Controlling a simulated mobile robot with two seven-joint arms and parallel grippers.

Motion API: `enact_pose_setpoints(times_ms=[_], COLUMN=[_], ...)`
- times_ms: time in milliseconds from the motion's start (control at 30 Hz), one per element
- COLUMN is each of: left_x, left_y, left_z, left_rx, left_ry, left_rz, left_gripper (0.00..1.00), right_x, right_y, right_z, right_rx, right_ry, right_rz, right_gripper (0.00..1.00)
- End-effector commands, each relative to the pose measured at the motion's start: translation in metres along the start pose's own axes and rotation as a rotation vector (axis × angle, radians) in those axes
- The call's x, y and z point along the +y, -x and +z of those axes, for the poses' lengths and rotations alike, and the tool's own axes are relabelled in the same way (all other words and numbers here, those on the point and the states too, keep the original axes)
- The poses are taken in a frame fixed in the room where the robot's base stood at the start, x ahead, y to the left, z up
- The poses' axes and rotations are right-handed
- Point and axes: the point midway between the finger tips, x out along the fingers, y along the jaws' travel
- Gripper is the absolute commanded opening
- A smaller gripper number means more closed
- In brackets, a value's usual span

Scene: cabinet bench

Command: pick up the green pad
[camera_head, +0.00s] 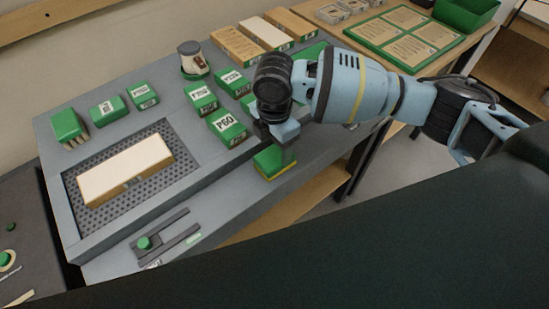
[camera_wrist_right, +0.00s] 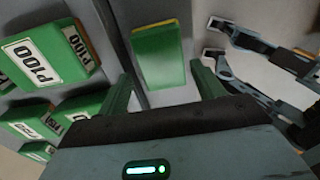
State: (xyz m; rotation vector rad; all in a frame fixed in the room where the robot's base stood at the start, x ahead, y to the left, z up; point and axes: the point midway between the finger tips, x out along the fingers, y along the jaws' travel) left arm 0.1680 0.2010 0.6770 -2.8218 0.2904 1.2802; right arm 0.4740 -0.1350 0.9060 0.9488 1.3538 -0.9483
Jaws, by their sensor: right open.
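The green pad (camera_head: 272,161), a green block with a yellow underside, lies on the front ledge of the grey bench, just below my right gripper (camera_head: 277,136) in the head view. In the right wrist view the pad (camera_wrist_right: 160,52) lies ahead of the two green fingers of my right gripper (camera_wrist_right: 163,80), roughly centred between them. The fingers are apart with nothing held. In the head view the wrist hides most of the fingers. My left gripper is not in view.
Green P60 block (camera_head: 227,125) and several similar labelled blocks stand behind and left of the pad. A pale wooden block (camera_head: 125,168) rests on a perforated plate (camera_head: 180,165). A grey slotted fixture (camera_head: 165,237) lies at the front left. The ledge left of the pad is clear.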

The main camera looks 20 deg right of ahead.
Motion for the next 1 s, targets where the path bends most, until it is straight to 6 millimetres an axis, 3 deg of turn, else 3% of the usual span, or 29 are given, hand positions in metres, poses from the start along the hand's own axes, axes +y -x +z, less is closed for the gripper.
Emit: enact_pose_setpoints(times_ms=[300,633,900,1000], left_x=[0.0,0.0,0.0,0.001], left_y=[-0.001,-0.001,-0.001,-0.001], left_z=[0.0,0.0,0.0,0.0], left_rx=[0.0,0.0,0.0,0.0], left_ry=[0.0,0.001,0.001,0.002], left_rz=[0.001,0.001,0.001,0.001], left_gripper=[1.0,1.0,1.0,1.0], right_x=[-0.002,-0.002,-0.002,-0.002], right_y=[-0.042,-0.049,-0.049,-0.048], right_z=[0.0,0.0,0.0,0.0], right_rx=[-0.001,0.0,0.0,0.0], right_ry=[0.0,0.0,0.0,0.0], right_rz=[-0.003,0.0,0.0,0.001], right_gripper=[0.67,0.67,0.36,0.36])
